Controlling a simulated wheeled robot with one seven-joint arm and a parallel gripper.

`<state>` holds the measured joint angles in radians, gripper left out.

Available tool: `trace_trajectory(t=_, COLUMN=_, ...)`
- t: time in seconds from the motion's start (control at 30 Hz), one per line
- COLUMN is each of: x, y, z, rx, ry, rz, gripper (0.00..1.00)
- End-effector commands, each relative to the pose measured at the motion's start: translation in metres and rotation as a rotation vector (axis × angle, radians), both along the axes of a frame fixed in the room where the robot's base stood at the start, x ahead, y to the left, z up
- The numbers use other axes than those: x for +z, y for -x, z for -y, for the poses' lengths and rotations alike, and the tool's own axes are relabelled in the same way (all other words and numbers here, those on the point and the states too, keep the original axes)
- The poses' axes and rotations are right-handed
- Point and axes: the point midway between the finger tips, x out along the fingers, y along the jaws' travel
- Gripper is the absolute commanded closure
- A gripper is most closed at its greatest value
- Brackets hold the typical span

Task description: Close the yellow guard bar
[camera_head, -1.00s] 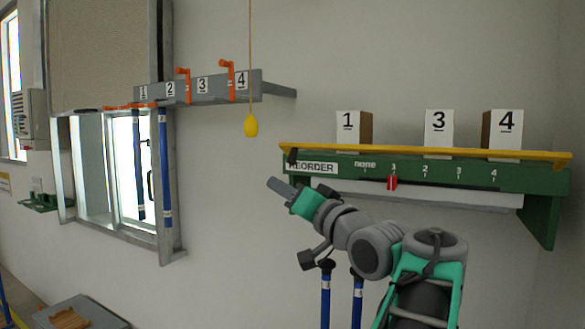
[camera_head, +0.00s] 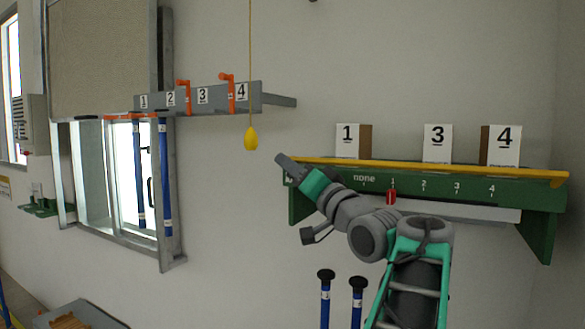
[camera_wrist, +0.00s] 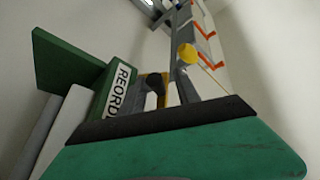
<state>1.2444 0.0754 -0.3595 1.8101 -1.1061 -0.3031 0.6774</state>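The yellow guard bar (camera_head: 430,168) runs along the front top edge of the green shelf (camera_head: 540,195), in front of the numbered boxes. Its left end is partly hidden by my gripper (camera_head: 285,161), which is at the shelf's left end. In the wrist view, a black knob (camera_wrist: 155,86) shows between the two grey fingers of my gripper (camera_wrist: 157,92), with a bit of the yellow bar (camera_wrist: 166,92) behind it. The fingers are apart. I cannot tell whether either touches the knob.
Boxes marked 1 (camera_head: 347,141), 3 (camera_head: 437,143) and 4 (camera_head: 504,146) stand on the shelf. A red slider (camera_head: 391,197) is on its front. A yellow pull (camera_head: 251,139) hangs left of my gripper. A grey rack (camera_head: 210,97) with orange hooks is farther left.

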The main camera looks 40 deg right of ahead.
Motion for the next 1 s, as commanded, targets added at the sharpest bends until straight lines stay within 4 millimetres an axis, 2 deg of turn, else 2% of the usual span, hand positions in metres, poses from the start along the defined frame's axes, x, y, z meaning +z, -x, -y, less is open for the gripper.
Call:
trace_trajectory(t=0.07, x=-0.0003, y=0.0001, z=0.0001, rx=0.0, ry=0.0, rz=0.0, gripper=0.69)
trace_trajectory(t=0.43, x=-0.0002, y=0.0002, z=0.0, rx=0.0, ry=0.0, rz=0.0, gripper=0.99)
trace_trajectory(t=1.0, x=-0.0017, y=-0.0001, z=0.0004, rx=0.001, ry=-0.007, rz=-0.005, gripper=1.0)
